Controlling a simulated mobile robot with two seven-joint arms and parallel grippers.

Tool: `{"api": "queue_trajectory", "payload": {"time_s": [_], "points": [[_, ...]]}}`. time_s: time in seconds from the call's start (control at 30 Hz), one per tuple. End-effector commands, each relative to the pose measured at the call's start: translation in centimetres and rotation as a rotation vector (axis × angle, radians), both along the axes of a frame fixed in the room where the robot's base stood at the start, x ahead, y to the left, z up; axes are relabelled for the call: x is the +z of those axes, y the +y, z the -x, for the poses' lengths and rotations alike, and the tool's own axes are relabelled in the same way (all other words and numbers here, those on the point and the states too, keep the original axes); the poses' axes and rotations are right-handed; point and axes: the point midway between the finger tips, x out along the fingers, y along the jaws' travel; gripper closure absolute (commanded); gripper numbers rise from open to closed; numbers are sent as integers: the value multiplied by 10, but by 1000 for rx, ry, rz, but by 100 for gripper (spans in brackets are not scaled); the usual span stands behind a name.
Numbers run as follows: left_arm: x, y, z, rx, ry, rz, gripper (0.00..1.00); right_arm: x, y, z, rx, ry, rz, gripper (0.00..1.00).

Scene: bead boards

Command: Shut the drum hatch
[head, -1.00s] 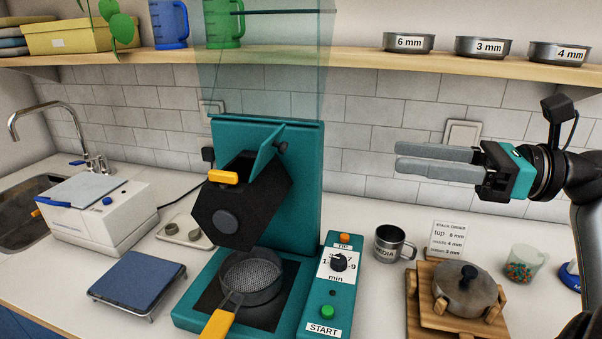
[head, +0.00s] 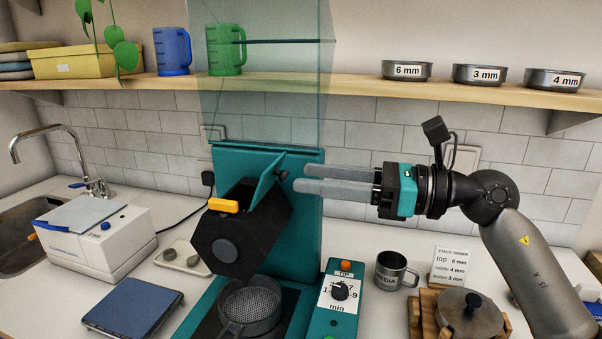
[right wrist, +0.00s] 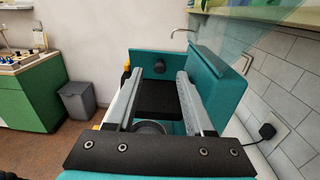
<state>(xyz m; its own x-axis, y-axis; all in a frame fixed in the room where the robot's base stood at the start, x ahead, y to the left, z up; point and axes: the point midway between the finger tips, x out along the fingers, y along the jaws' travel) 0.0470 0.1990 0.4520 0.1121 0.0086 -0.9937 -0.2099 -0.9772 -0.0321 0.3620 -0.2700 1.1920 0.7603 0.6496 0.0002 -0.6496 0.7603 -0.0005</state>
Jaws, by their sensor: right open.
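The black drum (head: 238,240) hangs tilted on the teal machine (head: 312,215). Its teal hatch (head: 268,176) stands raised and open, with a dark knob (head: 282,175) on its right side. A yellow tab (head: 223,205) sits at the drum's upper left. My right gripper (head: 300,179) is open and empty, its fingers pointing left, close to the right of the hatch knob. In the right wrist view the knob (right wrist: 159,65) and hatch (right wrist: 148,72) show ahead, between the two open fingers (right wrist: 153,88). I cannot tell whether the fingers touch it. My left gripper is not in view.
A clear teal-tinted guard (head: 262,70) rises above the machine. A sieve (head: 250,300) sits below the drum. A metal mug (head: 392,270) and a lidded pot (head: 470,312) stand to the right. The shelf (head: 350,84) runs along the wall above.

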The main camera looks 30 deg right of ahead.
Motion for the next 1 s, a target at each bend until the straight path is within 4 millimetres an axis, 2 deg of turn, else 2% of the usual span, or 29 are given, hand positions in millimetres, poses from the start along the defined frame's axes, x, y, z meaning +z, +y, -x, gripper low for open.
{"api": "queue_trajectory", "payload": {"time_s": [0.3, 0.67, 1.0], "points": [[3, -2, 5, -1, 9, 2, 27, 0, 16, -19, 0, -1, 1, 47], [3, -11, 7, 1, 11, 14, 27, 0, 18, -21, 0, 1, -1, 47], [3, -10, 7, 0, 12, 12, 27, 0, 18, -21, 0, 1, -1, 86]]}}
